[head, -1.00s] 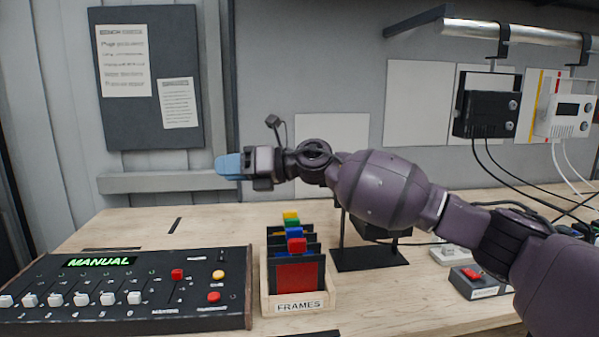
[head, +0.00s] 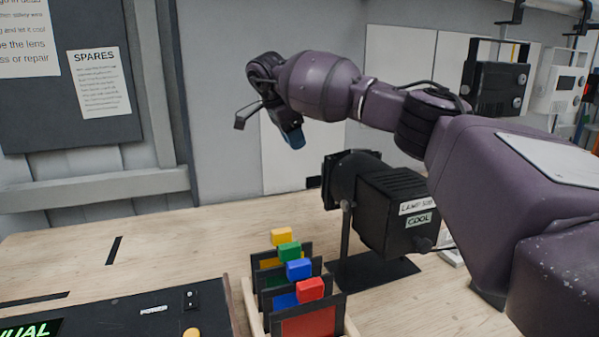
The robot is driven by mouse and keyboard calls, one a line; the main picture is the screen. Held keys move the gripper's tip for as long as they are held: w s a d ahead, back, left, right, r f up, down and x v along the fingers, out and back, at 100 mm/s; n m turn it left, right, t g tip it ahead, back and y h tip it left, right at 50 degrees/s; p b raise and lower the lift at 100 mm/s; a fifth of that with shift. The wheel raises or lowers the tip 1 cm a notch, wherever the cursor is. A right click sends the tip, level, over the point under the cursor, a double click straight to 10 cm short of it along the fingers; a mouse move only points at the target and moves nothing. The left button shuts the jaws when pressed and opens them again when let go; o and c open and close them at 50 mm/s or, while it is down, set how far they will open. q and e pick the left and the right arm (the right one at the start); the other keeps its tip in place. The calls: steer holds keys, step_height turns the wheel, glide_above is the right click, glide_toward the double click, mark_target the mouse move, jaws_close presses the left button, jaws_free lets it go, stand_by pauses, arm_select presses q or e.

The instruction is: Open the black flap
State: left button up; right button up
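A black lamp (head: 392,215) stands on a stand at the back of the bench, with labels on its side, one reading "COOL". Its round front part (head: 350,178) faces left, and a small dark piece (head: 313,182) juts out there. I cannot tell for sure which part is the black flap. My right gripper (head: 293,138) points down above and left of the lamp's front, apart from it. Only its blue fingertip area shows, so I cannot tell whether it is open or shut. My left gripper is not in view.
A wooden box (head: 251,300) of dark frames with yellow, green, blue and red tabs stands in front of the lamp. A control panel (head: 130,315) lies at the lower left. Black and white units (head: 497,80) hang at the right.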

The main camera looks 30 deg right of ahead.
mark_target(311, 177)
steer(key=shift+n, duration=0.3)
steer(key=x, duration=1)
steer(key=shift+s+d+f+b, duration=0.25)
steer(key=shift+s+f+b, duration=0.05)
steer(key=shift+s, duration=0.15)
steer(key=shift+c, duration=0.5)
jaws_close()
